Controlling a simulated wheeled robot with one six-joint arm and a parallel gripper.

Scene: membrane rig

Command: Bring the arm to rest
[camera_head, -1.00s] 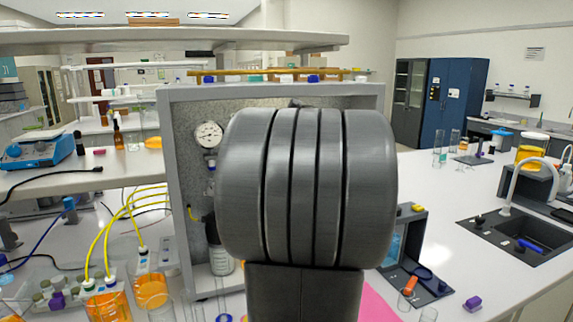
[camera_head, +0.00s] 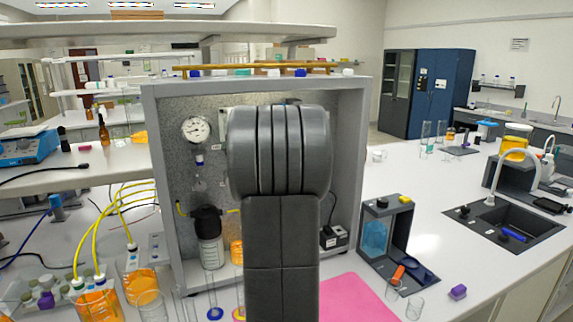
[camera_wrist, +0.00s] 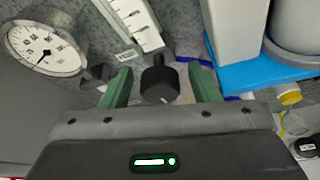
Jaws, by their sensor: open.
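My gripper (camera_wrist: 160,88) shows in the wrist view with its two green fingers apart. A black knob (camera_wrist: 159,80) shows between the fingers, below a white scaled strip (camera_wrist: 133,18); I cannot tell whether the fingers touch it. In the head view my grey arm stands upright in front of the membrane rig cabinet (camera_head: 158,180) and hides the middle of its inside. The gripper itself is hidden there behind the arm.
A round gauge (camera_head: 196,129) hangs in the cabinet and also shows in the wrist view (camera_wrist: 46,48). A dark-capped filter bottle (camera_head: 210,245) stands below it. Orange beakers (camera_head: 97,301) with yellow tubes stand left. A pink mat (camera_head: 352,300) and a sink (camera_head: 503,228) lie right.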

